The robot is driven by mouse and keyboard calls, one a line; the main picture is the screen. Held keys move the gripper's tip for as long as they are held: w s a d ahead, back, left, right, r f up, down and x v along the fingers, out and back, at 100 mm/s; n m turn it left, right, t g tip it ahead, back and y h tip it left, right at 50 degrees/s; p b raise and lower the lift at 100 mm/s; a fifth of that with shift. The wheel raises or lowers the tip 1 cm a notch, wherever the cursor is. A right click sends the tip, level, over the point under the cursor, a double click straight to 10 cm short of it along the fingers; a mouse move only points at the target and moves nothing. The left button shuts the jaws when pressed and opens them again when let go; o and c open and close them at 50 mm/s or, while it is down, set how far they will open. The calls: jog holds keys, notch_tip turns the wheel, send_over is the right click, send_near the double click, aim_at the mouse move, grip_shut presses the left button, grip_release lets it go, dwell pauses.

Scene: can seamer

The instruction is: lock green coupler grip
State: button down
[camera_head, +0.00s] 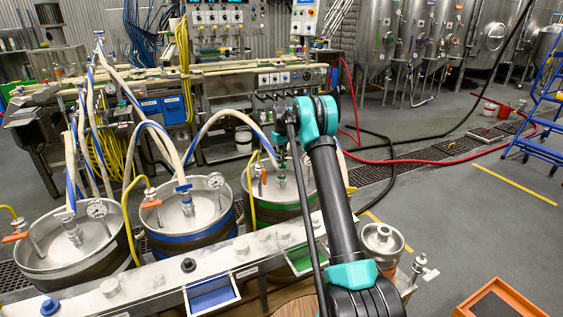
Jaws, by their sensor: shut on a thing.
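The keg with the green band (258,207) stands at the right end of the row of kegs. The green coupler (282,181) stands upright on its top, with a pale hose curving up and left from near it. My gripper (281,148) is at the coupler's upper part, beyond my teal arm joint. It is small, dark and partly hidden by my arm. It is shut on the coupler's grip. The jaws' exact contact and the grip's angle are too small to make out.
Two other kegs, a middle one (183,238) and a left one (72,262), carry couplers, hoses and gauges. A ledge with a blue tray (212,297) and a green tray (300,262) runs in front. An orange-rimmed box (503,283) is at lower right. Floor at right is mostly clear.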

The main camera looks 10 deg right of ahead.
jog(key=shift+m, duration=0.8)
jog(key=c, duration=1.6)
grip_release()
notch_tip(320, 180, up, 12)
